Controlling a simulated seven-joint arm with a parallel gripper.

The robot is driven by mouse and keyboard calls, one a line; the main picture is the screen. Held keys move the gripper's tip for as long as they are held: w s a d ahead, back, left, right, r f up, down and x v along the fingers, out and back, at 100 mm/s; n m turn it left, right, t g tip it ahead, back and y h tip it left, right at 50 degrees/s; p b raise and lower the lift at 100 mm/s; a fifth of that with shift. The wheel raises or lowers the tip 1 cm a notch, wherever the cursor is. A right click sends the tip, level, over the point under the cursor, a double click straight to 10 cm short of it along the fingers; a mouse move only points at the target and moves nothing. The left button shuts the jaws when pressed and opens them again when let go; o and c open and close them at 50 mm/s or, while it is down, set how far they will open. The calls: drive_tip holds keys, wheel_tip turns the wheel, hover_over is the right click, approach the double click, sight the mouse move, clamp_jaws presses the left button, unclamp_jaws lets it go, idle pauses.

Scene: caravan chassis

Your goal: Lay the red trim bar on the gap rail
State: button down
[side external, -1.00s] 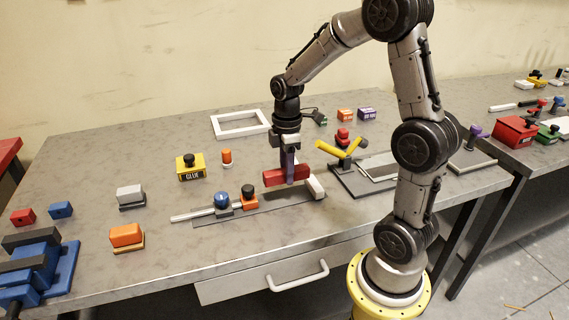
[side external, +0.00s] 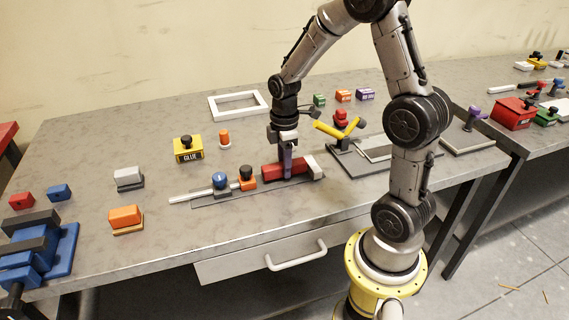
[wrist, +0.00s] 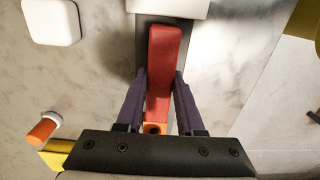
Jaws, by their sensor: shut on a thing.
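The red trim bar (side external: 270,171) is between the fingers of my gripper (side external: 286,172), which is shut on it. The bar sits low over the dark strip of the gap rail (side external: 203,198), in line with it. Its right end is close to a white block (side external: 314,163); its left end is close to an orange piece with a black knob (side external: 247,178). In the wrist view the bar (wrist: 163,60) runs lengthwise between my fingers (wrist: 157,100). I cannot tell whether its underside touches the rail.
A blue-knobbed piece (side external: 220,180) sits further left on the rail's thin light bar (side external: 180,198). A yellow glue box (side external: 187,150) and an orange-topped cylinder (side external: 224,139) stand behind. A yellow-armed fixture (side external: 340,131) stands to the right.

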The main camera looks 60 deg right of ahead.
drive_tip(key=shift+f, duration=0.55)
drive_tip(key=shift+c, duration=2.2)
unclamp_jaws()
drive_tip(key=shift+r, duration=0.1)
wheel_tip(320, 180, up, 13)
drive_tip(key=s+a+r+n+t, duration=0.1)
drive_tip(key=s+a+r+t, duration=0.1)
drive_tip(key=a+r, duration=0.4)
drive_tip(key=s+a+f+m+t, duration=0.1)
drive_tip(key=s+a+m+t, duration=0.2)
drive_tip(key=s+a+m, duration=0.4)
drive_tip(key=s+m, duration=0.3)
drive_tip(key=s, duration=0.1)
drive_tip(key=shift+s+a+f+t, duration=0.3)
drive_tip(key=shift+s+f, duration=0.1)
